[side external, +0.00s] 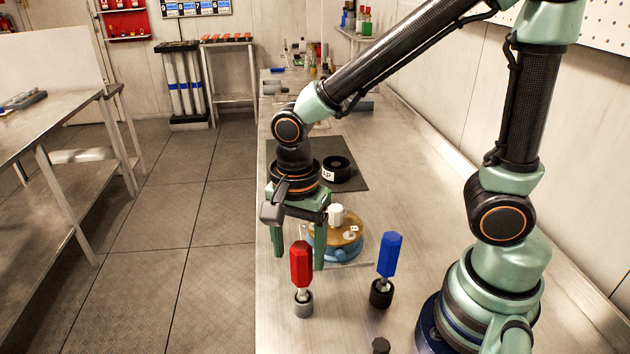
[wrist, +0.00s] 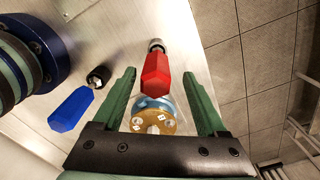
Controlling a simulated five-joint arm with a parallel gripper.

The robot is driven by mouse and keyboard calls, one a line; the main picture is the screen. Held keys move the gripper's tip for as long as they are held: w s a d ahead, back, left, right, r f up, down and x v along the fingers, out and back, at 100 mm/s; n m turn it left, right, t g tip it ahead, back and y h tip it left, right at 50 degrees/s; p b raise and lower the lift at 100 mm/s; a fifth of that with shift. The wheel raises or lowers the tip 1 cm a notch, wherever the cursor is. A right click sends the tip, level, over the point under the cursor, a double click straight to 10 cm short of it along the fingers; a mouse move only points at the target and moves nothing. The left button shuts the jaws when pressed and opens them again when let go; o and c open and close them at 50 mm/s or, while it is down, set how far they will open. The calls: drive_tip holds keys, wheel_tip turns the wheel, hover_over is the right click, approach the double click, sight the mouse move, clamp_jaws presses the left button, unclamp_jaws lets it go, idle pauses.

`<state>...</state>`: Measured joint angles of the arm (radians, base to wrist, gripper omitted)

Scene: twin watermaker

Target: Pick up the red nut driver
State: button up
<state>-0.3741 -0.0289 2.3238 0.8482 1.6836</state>
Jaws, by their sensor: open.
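The red nut driver (side external: 301,265) stands upright with its red hex handle on top and its lower end in a grey socket (side external: 303,304) on the bench. My gripper (side external: 299,260) is open and points down, close to the red handle and apparently just behind it in the side view. In the wrist view, the red nut driver (wrist: 155,75) shows between the two green fingers of my gripper (wrist: 159,76), with visible gaps on both sides. Nothing is held.
A blue nut driver (side external: 389,258) stands to the right in a black socket (side external: 381,293). A round wooden-topped part on a blue base (side external: 337,235) sits just behind my gripper. A black ring (side external: 337,169) lies on a dark mat further back. The bench's left edge is close by.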

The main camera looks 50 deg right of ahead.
sight(302, 273)
drive_tip(key=f, duration=0.4)
drive_tip(key=shift+s+f, duration=0.35)
drive_tip(key=shift+w+f, duration=0.1)
drive_tip(key=shift+f, duration=0.4)
clamp_jaws()
drive_tip(key=shift+r, duration=0.2)
wheel_tip(302, 273, up, 20)
drive_tip(key=shift+f, duration=0.1)
